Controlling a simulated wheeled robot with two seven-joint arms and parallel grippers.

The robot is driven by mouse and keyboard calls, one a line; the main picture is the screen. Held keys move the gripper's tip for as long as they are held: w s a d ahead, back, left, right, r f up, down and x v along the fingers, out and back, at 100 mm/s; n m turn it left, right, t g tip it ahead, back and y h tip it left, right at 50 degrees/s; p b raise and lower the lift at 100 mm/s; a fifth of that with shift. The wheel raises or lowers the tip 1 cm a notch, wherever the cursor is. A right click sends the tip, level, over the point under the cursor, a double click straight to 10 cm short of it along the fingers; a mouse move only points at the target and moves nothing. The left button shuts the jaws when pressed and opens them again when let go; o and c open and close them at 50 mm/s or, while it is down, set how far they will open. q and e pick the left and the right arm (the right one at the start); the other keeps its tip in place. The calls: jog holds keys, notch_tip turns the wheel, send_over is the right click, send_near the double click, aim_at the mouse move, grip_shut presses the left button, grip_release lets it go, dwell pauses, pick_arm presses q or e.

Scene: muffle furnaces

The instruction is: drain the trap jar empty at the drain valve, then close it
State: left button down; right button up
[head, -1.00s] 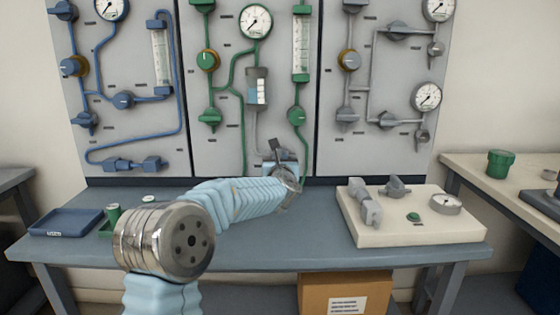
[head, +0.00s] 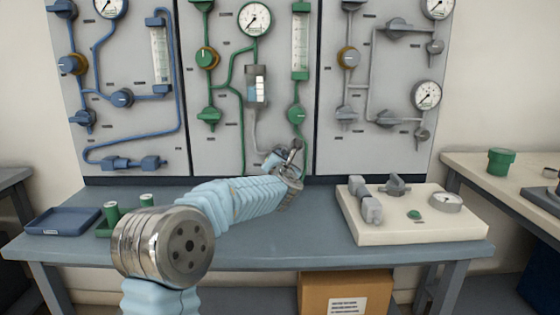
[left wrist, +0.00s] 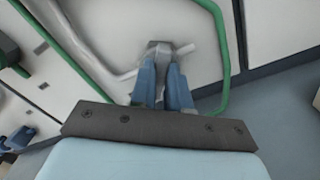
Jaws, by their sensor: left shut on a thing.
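The trap jar (head: 257,88) hangs upright on the middle panel, with a pale band in its window; its exact level is too small to read. A grey tube runs from its bottom down to the drain valve, which my left gripper (head: 279,158) mostly hides in the head view. In the left wrist view, my left gripper (left wrist: 164,72) has its two blue fingers close together, shut on the grey drain valve (left wrist: 159,47). Pale tube runs out from both sides of the valve. My right gripper is out of view.
Green tubing (left wrist: 222,45) runs close beside the fingers. The blue bench (head: 245,232) lies below, with a blue tray (head: 62,222) at the left and a pale block with fittings (head: 440,225) at the right. The bench middle is clear beyond my arm.

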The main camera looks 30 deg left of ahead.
pick_arm(q)
jog(key=m, duration=0.3)
jog(key=m+p, duration=0.1)
jog(key=m, duration=0.3)
jog(key=m+p, duration=0.1)
jog(key=m, duration=0.2)
jog(key=shift+d+f, duration=0.15)
jog(key=shift+f, duration=0.15)
jog(key=shift+m, duration=0.5)
jog(key=c, duration=1.1)
grip_release()
jog(key=b+v, duration=0.2)
jog(key=v, duration=1.1)
jog(key=shift+s+d, duration=0.2)
jog(key=shift+s, duration=0.15)
